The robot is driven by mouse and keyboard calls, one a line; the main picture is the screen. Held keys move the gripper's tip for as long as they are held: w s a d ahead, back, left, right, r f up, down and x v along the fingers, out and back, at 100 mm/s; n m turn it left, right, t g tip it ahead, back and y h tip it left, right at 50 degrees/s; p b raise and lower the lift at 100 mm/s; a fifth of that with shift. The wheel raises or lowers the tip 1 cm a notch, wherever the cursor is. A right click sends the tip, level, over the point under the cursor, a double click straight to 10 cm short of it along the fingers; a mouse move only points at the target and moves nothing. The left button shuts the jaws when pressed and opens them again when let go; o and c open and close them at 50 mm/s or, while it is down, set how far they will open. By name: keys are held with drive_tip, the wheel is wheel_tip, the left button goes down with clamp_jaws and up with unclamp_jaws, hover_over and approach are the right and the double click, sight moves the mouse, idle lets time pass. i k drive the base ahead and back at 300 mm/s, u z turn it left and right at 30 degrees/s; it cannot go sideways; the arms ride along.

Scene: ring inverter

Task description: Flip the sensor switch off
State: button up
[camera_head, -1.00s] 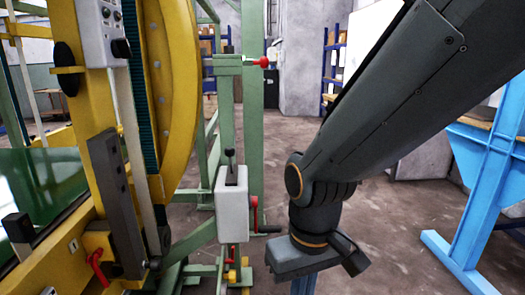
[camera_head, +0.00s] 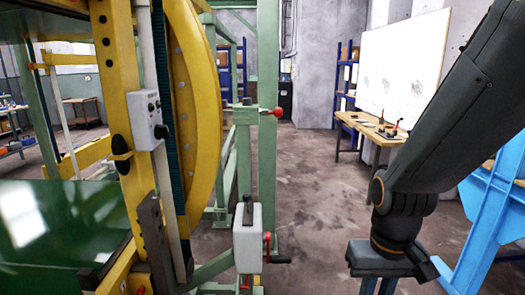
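A light grey control box (camera_head: 148,120) with small controls and a black knob is fixed to the yellow post of the ring machine, at left. A second light grey box (camera_head: 247,240) with a dark upright lever on top and a red crank at its side stands lower, near the middle. I cannot tell which one carries the sensor switch, nor its setting. My gripper (camera_head: 395,283) hangs at the lower right, well apart from both boxes. Its fingertips are cut off or too dark to read.
The yellow ring (camera_head: 198,110) and green frame (camera_head: 267,150) fill the left and centre. A red knob (camera_head: 278,112) sticks out from the frame. A blue stand (camera_head: 490,215) is at right, and a workbench (camera_head: 370,132) is behind. The floor (camera_head: 320,190) between is clear.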

sight(161, 131)
drive_tip(key=u, duration=0.4)
drive_tip(key=k, duration=0.5)
drive_tip(key=u, duration=0.45)
drive_tip(key=i, duration=0.45)
drive_tip(key=z, duration=0.25)
